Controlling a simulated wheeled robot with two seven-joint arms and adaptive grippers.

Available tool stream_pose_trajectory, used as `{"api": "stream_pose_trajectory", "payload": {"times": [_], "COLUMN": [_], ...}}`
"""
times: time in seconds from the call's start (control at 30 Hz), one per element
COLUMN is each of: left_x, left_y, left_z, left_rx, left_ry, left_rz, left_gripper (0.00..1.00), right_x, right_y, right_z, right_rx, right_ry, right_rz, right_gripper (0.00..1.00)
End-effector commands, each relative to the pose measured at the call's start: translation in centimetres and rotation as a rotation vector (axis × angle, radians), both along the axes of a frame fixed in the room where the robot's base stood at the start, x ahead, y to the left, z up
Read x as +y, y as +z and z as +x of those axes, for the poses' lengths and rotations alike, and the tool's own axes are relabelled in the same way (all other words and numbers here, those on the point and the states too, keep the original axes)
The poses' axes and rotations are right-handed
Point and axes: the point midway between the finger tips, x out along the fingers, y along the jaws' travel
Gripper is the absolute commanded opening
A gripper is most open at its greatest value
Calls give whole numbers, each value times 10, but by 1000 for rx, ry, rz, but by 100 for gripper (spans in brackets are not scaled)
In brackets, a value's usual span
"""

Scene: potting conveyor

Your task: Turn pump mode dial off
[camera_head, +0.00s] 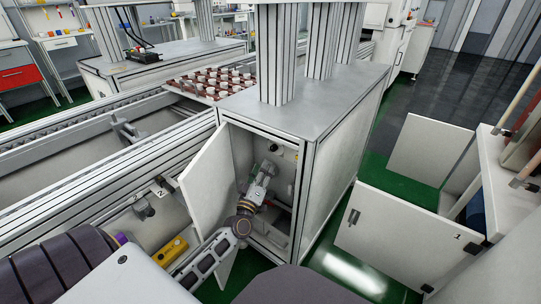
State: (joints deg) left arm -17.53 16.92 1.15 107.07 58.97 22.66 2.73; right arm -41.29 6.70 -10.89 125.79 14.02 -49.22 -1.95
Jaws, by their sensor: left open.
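My left arm reaches into an open cabinet (310,160) under the conveyor's grey top. My left gripper (267,166) is inside it, open, pointing at the back wall. A small round knob-like part (273,147) shows on that wall just above the fingertips. I cannot tell whether it is the pump mode dial, how it is set, or whether the fingers touch it. A small yellow and dark part (297,155) sits to its right. The gripper and wrist hide part of the cabinet's inside. My right gripper is not in view.
The cabinet's white door (208,178) stands open left of my arm. A yellow box (172,251) lies near my forearm. A tray of pots (212,94) rests on the conveyor behind. Another open white door, marked 1 (395,240), stands at right, with green floor between.

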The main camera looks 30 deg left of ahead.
Motion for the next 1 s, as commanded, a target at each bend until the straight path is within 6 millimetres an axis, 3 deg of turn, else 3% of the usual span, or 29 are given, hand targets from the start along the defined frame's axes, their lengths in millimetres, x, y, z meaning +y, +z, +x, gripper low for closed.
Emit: {"api": "stream_pose_trajectory", "payload": {"times": [1.0], "left_x": [16], "left_y": [21], "left_z": [74], "left_rx": [-1], "left_ry": [1], "left_rz": [0], "left_gripper": [46], "right_x": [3], "right_y": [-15], "right_z": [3], "right_rx": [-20], "right_ry": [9], "right_rz": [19], "right_gripper": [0]}}
